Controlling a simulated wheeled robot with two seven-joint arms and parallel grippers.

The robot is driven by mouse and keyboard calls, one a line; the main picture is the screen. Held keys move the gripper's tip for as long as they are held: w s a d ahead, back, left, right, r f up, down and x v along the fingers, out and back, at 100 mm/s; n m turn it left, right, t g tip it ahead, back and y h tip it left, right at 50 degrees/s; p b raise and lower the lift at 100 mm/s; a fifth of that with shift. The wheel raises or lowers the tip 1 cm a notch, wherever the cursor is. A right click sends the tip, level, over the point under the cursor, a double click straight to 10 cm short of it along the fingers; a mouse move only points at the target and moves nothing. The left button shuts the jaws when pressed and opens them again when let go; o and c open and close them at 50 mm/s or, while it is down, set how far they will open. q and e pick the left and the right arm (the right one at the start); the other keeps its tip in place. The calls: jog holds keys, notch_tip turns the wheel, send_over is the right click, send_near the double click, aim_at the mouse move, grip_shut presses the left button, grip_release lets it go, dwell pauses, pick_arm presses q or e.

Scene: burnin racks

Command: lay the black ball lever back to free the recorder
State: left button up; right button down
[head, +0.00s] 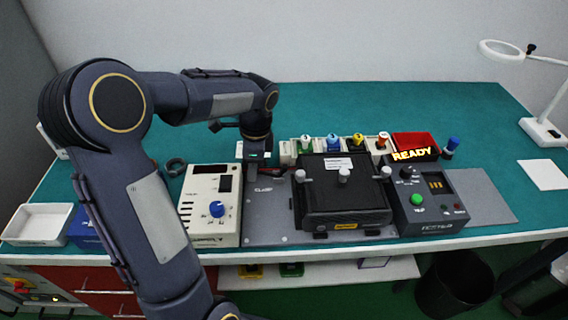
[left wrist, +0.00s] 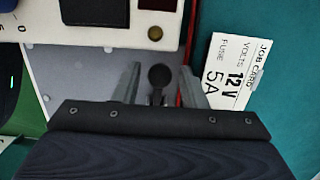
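The black ball lever (left wrist: 160,76) shows in the left wrist view, its round dark ball between my two fingers with a gap on each side. My left gripper (left wrist: 161,84) is open around it. In the head view my left gripper (head: 257,160) points down at the back left of the grey plate (head: 270,220), above the word CLAMP; the ball is hidden or too small to make out there. The black recorder (head: 345,205) sits on the plate, right of the gripper. My right gripper is not in view.
A cream power unit (head: 212,205) with a blue knob stands left of the plate. A dark test box (head: 430,200) with a green button and a READY sign stands right. Coloured plugs and a red bin (head: 415,141) are behind. A job card (left wrist: 233,72) lies near the gripper.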

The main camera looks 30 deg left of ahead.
pick_arm(q)
jog(key=shift+r+p, duration=3.05)
jog(key=shift+r, duration=0.6)
jog(key=s+d+r+n+t+h, duration=0.2)
jog(key=s+d+n, duration=0.4)
jog(key=s, duration=0.3)
jog(key=s+d+r+n+t+h, duration=0.2)
jog(key=s+d+n+t+h, duration=0.1)
jog(key=s+d+n, duration=0.4)
jog(key=s+t, duration=0.1)
jog(key=s, duration=0.1)
jog(key=shift+s+r, duration=0.25)
jog(key=shift+s, duration=0.1)
jog(key=shift+a, duration=0.1)
